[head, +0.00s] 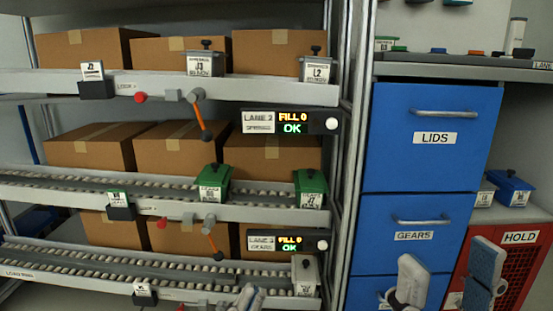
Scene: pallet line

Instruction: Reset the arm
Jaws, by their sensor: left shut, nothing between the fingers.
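My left gripper (249,297) shows only as grey fingertips at the bottom edge, in front of the lowest conveyor lane. Its fingers are together with nothing between them. My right gripper (449,278) is at the lower right, in front of the blue drawers and the red cabinet. Its two grey fingers are wide apart, with nothing seen between them. Most of both arms is out of view.
A rack with roller lanes (60,180) holds brown boxes (80,50) and green bins (214,183). A red HOLD cabinet (525,262) stands at far right.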

